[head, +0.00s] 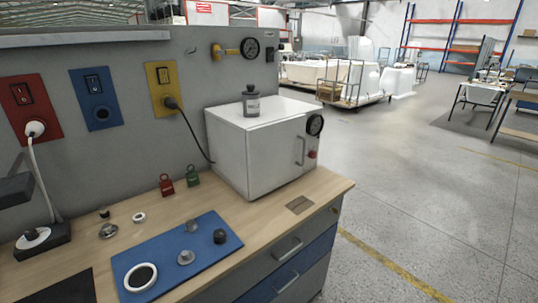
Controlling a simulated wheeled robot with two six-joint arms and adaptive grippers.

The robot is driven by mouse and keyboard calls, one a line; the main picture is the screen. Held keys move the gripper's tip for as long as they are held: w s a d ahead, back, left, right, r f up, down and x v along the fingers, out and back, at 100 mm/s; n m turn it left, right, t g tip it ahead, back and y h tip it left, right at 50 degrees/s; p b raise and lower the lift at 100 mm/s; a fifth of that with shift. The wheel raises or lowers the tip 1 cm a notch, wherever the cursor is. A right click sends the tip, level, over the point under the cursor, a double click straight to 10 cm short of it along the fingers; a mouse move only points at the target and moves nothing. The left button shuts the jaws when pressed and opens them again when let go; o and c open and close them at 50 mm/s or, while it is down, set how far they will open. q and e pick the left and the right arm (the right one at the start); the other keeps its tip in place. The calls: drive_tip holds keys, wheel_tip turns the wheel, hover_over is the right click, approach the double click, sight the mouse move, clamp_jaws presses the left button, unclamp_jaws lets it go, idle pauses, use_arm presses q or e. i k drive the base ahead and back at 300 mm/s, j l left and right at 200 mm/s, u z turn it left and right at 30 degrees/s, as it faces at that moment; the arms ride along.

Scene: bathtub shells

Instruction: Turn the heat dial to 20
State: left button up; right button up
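A white box-shaped oven (228,152) stands on the wooden bench, its front facing right. A round black dial (315,125) sits high on that front, seen at a steep angle. I take it for the heat dial; its numbers and setting are too small to read. A small red knob or button (312,154) is below it, and a door handle (300,150) is beside it. Neither of my grippers can be made out in the head view.
A grey bottle (251,102) stands on the oven. A blue mat (210,245) with small parts, and red (166,185) and green (192,176) padlocks, lie left of it. A black cable hangs from the yellow socket plate (160,76). Open floor (420,190) lies right of the bench.

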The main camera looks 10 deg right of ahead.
sight(312, 154)
drive_tip(key=i+l+u, duration=0.1)
drive_tip(key=l+u, duration=0.35)
drive_tip(key=i+l+u, duration=0.1)
drive_tip(key=l+u, duration=0.8)
